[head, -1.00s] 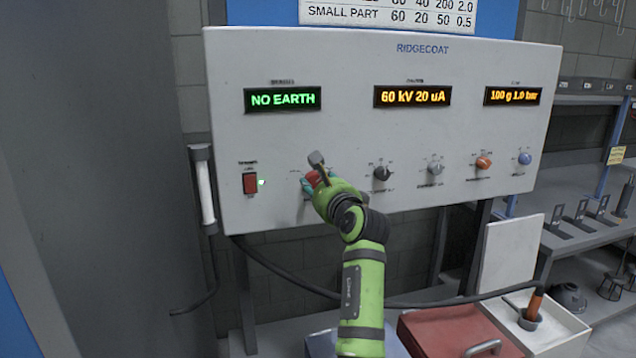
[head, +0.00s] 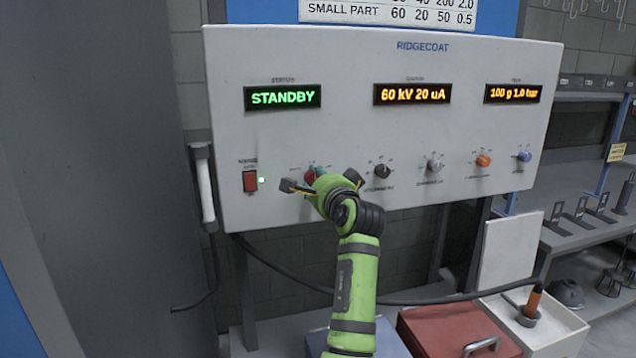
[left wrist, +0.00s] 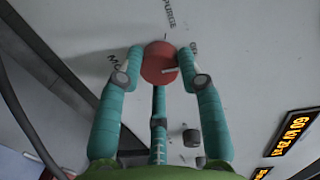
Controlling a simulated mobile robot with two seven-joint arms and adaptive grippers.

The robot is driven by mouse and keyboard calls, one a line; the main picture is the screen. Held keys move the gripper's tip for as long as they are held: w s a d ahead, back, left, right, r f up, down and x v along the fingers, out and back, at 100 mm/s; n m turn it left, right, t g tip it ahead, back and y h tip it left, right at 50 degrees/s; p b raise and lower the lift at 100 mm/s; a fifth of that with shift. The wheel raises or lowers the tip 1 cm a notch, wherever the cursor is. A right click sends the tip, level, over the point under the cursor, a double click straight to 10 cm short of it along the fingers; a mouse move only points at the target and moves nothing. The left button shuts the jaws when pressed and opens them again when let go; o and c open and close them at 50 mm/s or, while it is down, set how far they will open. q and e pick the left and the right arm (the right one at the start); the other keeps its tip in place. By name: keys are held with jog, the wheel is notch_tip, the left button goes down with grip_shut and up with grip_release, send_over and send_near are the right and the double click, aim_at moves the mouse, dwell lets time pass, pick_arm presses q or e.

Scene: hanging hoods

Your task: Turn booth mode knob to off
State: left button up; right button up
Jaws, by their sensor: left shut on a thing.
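The red booth mode knob (head: 310,177) is on the lower left of the grey control panel, partly hidden by my gripper in the head view. In the left wrist view the round red knob (left wrist: 158,58) sits between two teal fingers, with a pale pointer mark toward its lower right. My left gripper (left wrist: 160,64) is shut on it, one finger on each side. The lettering PURGE shows above it; the labels left and right are partly covered. The status display (head: 283,97) reads STANDBY. My right gripper is not in view.
A black knob (head: 382,171), a grey knob (head: 435,166), an orange knob (head: 483,160) and a blue knob (head: 524,156) are to the right. A red case (head: 455,325) is below.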

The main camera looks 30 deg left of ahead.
pick_arm(q)
jog(key=shift+s+a+r+n, duration=0.1)
jog(key=shift+a+r+n, duration=0.05)
jog(key=shift+r+n, duration=0.25)
jog(key=o, duration=1.1)
jog(key=shift+o, duration=0.2)
jog(key=shift+a+f, duration=0.1)
jog(key=shift+f, duration=0.2)
jog(key=v, duration=0.7)
jog(key=shift+s, duration=0.1)
